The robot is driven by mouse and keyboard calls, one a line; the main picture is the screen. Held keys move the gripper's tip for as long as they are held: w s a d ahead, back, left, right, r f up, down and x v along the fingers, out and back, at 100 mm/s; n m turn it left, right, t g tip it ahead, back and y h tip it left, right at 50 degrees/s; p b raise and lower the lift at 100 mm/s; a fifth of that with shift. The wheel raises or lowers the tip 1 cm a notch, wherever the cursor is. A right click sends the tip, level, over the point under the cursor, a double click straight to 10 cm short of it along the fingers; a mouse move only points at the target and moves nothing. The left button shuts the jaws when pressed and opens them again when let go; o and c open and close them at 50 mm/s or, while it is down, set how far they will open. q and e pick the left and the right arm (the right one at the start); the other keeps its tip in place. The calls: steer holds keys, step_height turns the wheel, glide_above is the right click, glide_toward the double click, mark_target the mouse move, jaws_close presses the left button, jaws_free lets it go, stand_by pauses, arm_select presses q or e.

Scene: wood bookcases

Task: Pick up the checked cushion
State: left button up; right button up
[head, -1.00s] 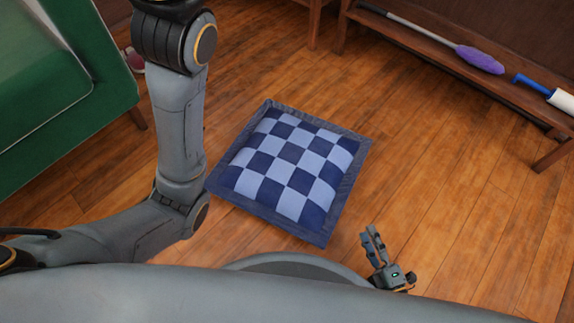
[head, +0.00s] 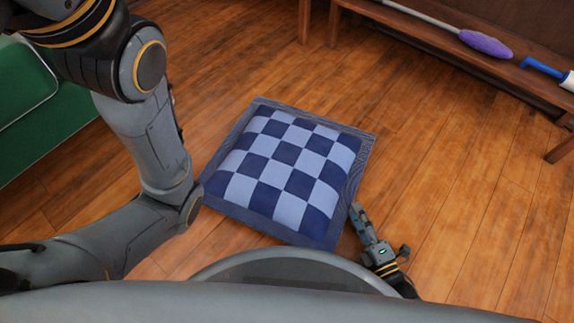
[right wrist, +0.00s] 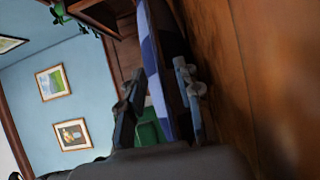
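The checked cushion (head: 284,165) lies flat on the wood floor, in light and dark blue squares with a dark blue border. My right gripper (head: 358,217) is low beside the cushion's near right edge. In the right wrist view its two fingers (right wrist: 157,98) stand apart, and the cushion (right wrist: 153,55) shows edge-on between and beyond them. The right finger overlaps the cushion's border in that view; I cannot tell whether it touches. My left arm crosses the left of the head view, and its gripper is out of frame.
A green sofa (head: 45,125) stands at the left. A wooden bench (head: 430,42) at the back right bears a purple duster (head: 486,43) and a blue-handled lint roller (head: 545,70). The floor right of the cushion is clear.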

mark_target(352, 199)
steer(key=b+x, duration=0.3)
steer(key=x, duration=0.1)
steer(key=shift+w+d+f+b, duration=0.1)
steer(key=shift+d+f+b, duration=0.05)
steer(key=shift+d+b, duration=0.2)
steer(key=shift+w+a, duration=0.25)
steer(key=shift+w, duration=0.2)
jaws_close()
steer(key=shift+r, duration=0.25)
